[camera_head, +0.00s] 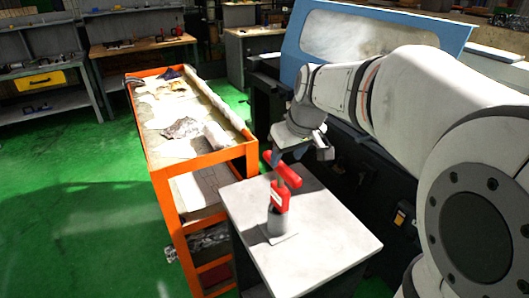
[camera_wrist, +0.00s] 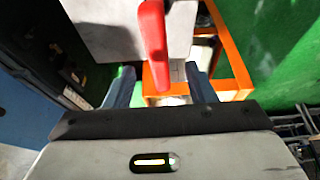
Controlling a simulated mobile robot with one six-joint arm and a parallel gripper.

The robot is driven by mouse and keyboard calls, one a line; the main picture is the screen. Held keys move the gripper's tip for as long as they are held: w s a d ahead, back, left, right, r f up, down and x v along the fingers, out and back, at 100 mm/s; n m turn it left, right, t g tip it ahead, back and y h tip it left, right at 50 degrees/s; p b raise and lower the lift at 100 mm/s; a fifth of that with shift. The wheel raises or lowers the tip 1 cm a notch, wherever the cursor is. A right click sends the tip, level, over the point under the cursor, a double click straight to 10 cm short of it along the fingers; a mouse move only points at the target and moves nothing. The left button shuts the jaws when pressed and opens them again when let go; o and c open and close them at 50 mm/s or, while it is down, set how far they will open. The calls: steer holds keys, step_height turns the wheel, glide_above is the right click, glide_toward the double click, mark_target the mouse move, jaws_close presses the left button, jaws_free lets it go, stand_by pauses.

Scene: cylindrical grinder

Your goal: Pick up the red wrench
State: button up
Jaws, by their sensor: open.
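The red wrench (camera_head: 281,189) stands upright in a grey cylindrical holder (camera_head: 277,222) on a small grey-topped table. Its top end spreads sideways, and its lower part is hidden in the holder. My gripper (camera_head: 283,160) is just above and behind the wrench's top in the head view. In the wrist view, the red wrench (camera_wrist: 152,40) reaches down from the top edge into the gap between the two spread fingers of my gripper (camera_wrist: 160,78). The fingers are open, with space on both sides of the wrench. I cannot tell how deep it sits between them.
The grey table top (camera_head: 335,245) is otherwise clear. An orange-framed cart (camera_head: 200,163) with cloths and clutter stands close at its left. The dark and blue grinder (camera_head: 378,38) is behind my arm. Green floor (camera_head: 85,200) is open at the left.

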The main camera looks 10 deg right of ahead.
mark_target(281, 163)
steer(key=shift+w+a, duration=0.1)
steer(key=shift+w, duration=0.2)
steer(key=shift+w+f, duration=0.15)
steer(key=shift+f, duration=0.15)
steer(key=x, duration=0.3)
steer(key=p+x, duration=0.1)
steer(key=x, duration=0.3)
steer(key=shift+w+r+p, duration=0.15)
steer(key=shift+w+p, duration=0.05)
steer(key=shift+p, duration=0.1)
steer(key=shift+c, duration=0.3)
steer(key=shift+r, duration=0.1)
jaws_close()
